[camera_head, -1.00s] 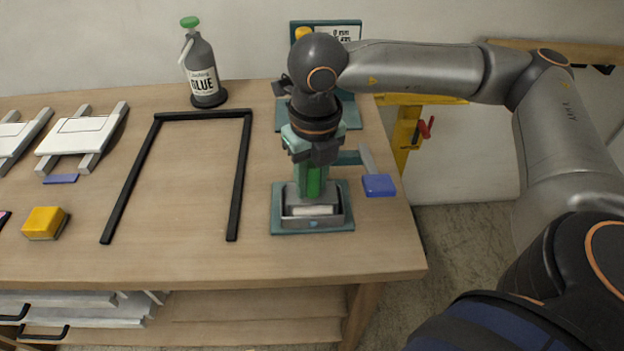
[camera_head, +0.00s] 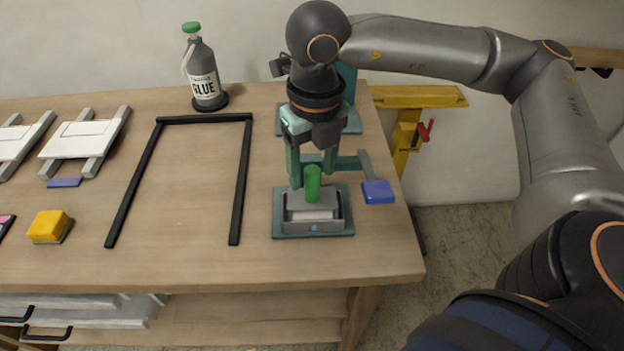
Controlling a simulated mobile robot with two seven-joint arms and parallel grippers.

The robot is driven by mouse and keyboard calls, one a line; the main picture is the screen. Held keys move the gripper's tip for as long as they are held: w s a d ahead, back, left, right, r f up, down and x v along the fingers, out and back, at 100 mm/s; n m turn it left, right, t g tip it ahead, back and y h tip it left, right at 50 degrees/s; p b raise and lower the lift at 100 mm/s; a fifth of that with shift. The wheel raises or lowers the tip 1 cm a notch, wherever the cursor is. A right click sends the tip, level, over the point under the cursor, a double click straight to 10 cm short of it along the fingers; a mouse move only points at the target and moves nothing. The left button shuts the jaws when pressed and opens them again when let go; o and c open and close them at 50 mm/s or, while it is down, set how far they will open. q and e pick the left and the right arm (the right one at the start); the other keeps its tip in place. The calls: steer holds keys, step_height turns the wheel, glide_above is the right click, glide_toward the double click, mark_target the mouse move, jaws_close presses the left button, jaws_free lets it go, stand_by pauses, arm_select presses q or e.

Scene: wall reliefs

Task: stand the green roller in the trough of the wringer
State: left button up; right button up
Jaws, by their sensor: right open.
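The green roller (camera_head: 312,186) stands upright at the back of the wringer's grey trough (camera_head: 313,226). Its top shows clear, and I cannot tell exactly how its lower end sits. The wringer rests on a teal base (camera_head: 344,231) near the table's right front. My right gripper (camera_head: 311,176) is open, pointing down from above, with its teal fingers on either side of the roller's upper part. My left gripper is not in view.
A blue pad (camera_head: 378,192) on an arm sits right of the wringer. A black frame (camera_head: 240,190) lies to the left. A glue bottle (camera_head: 206,78) stands at the back. A yellow block (camera_head: 48,226) lies at the far left. The table inside the frame is clear.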

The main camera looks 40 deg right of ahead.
steer(key=r, duration=0.8)
steer(key=shift+s, duration=0.2)
